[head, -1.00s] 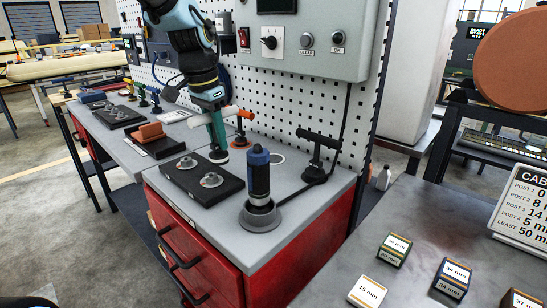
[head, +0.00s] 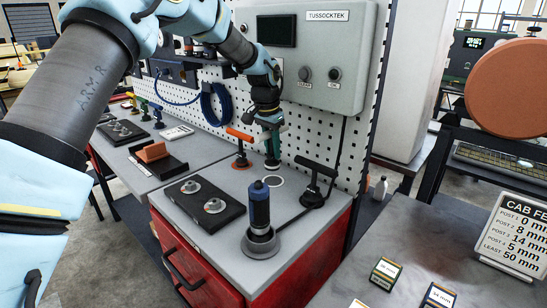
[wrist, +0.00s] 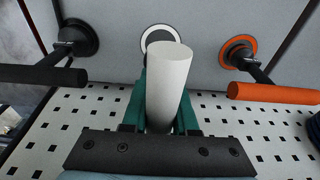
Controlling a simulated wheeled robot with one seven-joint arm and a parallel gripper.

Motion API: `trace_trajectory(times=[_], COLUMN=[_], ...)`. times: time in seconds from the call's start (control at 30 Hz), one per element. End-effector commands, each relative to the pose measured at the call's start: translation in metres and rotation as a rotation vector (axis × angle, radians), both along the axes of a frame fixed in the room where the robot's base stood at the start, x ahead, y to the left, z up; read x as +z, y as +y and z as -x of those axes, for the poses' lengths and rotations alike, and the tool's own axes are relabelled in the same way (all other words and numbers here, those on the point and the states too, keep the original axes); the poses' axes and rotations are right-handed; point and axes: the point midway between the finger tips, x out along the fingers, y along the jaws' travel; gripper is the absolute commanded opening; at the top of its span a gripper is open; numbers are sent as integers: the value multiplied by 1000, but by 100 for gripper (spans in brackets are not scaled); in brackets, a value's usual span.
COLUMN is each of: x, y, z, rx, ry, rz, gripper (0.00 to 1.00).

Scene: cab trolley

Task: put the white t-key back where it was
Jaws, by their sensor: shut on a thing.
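The white t-key shows its thick white handle in the wrist view (wrist: 168,88), with its round end towards the camera. My gripper (head: 272,150) is shut on this handle; its green fingers lie on both sides in the wrist view (wrist: 165,100). A white ring mark (head: 274,181) lies on the grey bench top between the orange t-key (head: 240,135) and the black t-key (head: 318,168). In the wrist view the handle covers part of the ring (wrist: 146,34). In the head view the held key appears just behind the ring. Its stem and foot are mostly hidden.
A blue-and-black cylinder tool (head: 260,205) stands on a round grey base in front of the ring. The perforated panel (head: 320,130) and grey control box (head: 318,55) stand close behind.

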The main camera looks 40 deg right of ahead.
Motion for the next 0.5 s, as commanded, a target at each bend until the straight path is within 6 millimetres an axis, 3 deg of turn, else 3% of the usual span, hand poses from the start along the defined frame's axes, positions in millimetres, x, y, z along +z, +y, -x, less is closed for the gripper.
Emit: trace_trajectory(times=[0.5], x=[-45], y=[-4], z=[0], rx=[0], ry=[0], rz=[2], gripper=[0])
